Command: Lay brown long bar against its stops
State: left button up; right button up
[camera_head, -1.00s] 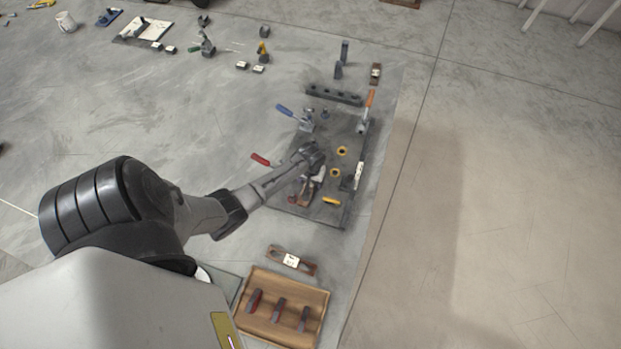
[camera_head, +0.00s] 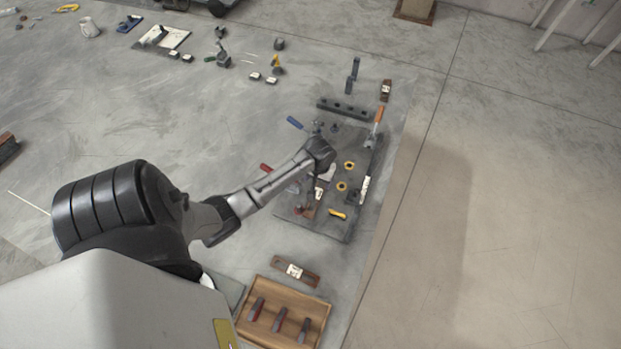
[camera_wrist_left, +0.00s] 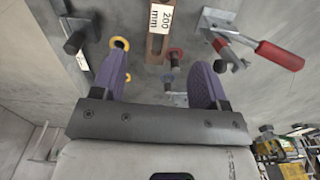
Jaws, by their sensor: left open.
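The brown long bar (camera_wrist_left: 153,45), slotted and with a white "200 mm" label, lies on the dark fixture plate (camera_head: 345,228). In the head view only part of the bar (camera_head: 307,212) shows below my left gripper (camera_head: 318,184). In the left wrist view my left gripper (camera_wrist_left: 160,62) is open, its two purple fingers apart with nothing held between them. The bar lies ahead of the gap. My right gripper is out of view.
A red-handled clamp (camera_wrist_left: 272,50) stands beside the bar. Yellow-ringed posts (camera_head: 342,186) and an orange-handled clamp (camera_head: 378,118) occupy the plate. Another labelled brown bar (camera_head: 295,271) lies near a wooden tray (camera_head: 262,327). Floor right of the fixture is clear.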

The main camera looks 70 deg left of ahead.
pick_arm(q)
jog(key=s+d+r+m+t, duration=0.1)
jog(key=s+d+r+m, duration=0.4)
jog(key=s+d, duration=0.3)
jog(key=s+d+r+m+t, duration=0.2)
jog(key=s+d+r+m, duration=0.3)
jog(key=d, duration=0.8)
jog(key=s+r, duration=0.1)
jog(key=s, duration=0.2)
jog(key=shift+d+t, duration=0.3)
jog(key=shift+d, duration=0.1)
